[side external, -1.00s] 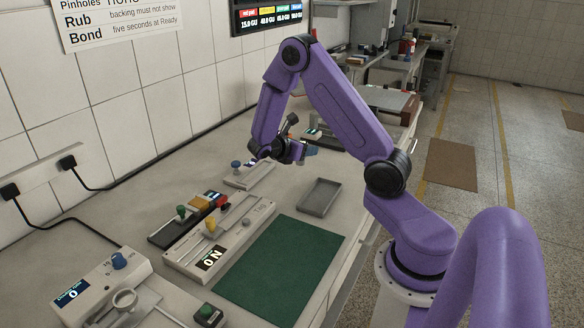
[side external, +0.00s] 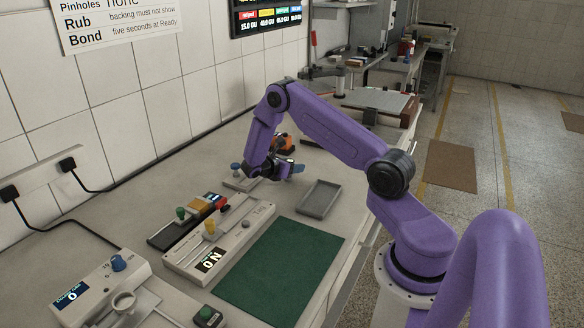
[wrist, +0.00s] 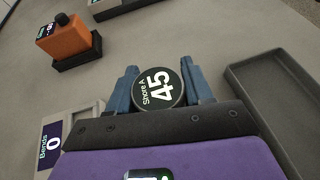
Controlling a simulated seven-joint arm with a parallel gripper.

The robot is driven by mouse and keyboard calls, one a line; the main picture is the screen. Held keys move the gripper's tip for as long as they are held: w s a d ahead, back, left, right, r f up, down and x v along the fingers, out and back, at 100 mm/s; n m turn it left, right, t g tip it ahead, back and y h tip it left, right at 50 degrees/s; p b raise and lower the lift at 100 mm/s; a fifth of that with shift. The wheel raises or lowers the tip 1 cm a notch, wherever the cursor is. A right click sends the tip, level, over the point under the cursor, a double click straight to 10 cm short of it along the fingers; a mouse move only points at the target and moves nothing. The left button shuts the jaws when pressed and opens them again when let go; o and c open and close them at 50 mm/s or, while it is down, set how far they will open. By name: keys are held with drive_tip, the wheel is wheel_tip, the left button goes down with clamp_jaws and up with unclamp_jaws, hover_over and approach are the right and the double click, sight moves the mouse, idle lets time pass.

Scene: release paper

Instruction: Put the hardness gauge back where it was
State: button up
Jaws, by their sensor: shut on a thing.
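The hardness gauge (wrist: 159,88) has a round black face reading "Shore A 45". In the wrist view it sits between the two blue fingers of my gripper (wrist: 162,84), which are shut on it. In the side view my gripper (side external: 284,170) is low over the bench, between the small bend tester and the grey tray. The gauge cannot be made out there, and the gap beneath it is hidden.
An orange device (wrist: 69,40) on a black stand is ahead-left. A grey tray (side external: 320,199) lies to the right; the bend tester (wrist: 52,144) reading 0 is at left. A green mat (side external: 280,270) and a long grey instrument (side external: 220,242) lie nearer the camera.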

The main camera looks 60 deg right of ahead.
drive_tip(key=shift+f, duration=0.3)
drive_tip(key=o, duration=1.3)
